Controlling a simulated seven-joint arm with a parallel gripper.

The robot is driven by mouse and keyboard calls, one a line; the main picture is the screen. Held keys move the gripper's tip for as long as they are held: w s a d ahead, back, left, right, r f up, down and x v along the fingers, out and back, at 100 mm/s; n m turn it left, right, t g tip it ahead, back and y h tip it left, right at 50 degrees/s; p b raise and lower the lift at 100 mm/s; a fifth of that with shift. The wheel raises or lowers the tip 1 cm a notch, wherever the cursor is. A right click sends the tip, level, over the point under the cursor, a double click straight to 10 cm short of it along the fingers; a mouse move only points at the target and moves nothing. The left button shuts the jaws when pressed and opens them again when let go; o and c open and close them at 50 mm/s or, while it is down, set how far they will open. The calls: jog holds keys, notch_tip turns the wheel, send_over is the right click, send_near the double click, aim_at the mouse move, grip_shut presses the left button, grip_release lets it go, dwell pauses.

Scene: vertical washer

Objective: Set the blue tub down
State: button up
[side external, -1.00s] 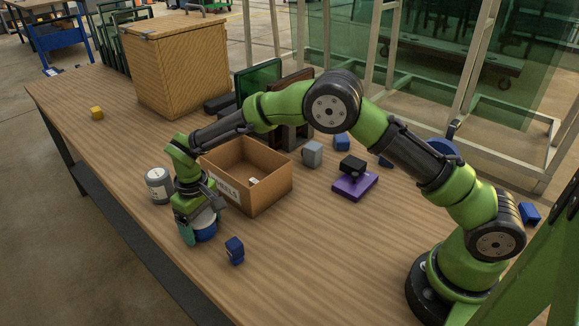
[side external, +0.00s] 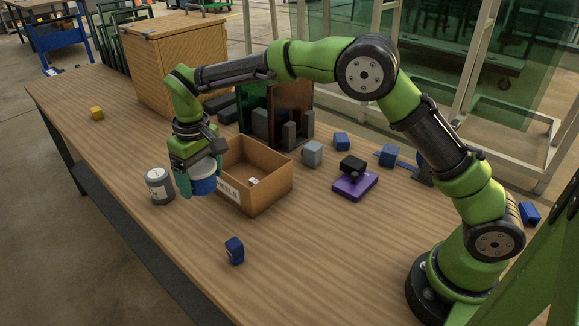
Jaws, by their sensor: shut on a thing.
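The blue tub (side external: 203,184) has a white upper part and a blue lower part. My gripper (side external: 200,180) is shut on it, with a teal finger showing on its left side. The tub appears held above the wooden table (side external: 150,235), between the grey can and the cardboard box. My gripper hides part of the tub's top and left side.
A grey can with a white label (side external: 159,186) stands just left. An open cardboard box (side external: 262,193) stands close on the right. A small dark blue block (side external: 234,250) lies in front. A purple block (side external: 354,186) lies further right. The front left table is clear.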

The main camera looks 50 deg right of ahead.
jog(key=s+d+r, duration=0.1)
jog(key=s+d, duration=0.2)
jog(key=d, duration=0.2)
jog(key=n, duration=0.4)
send_over(300, 228)
notch_tip(300, 228, down, 8)
jog(key=shift+f, duration=2.55)
jog(key=shift+f, duration=0.1)
jog(key=o, duration=0.7)
jog(key=shift+f, duration=0.1)
jog(key=shift+c, duration=0.2)
jog(key=shift+o, duration=1.3)
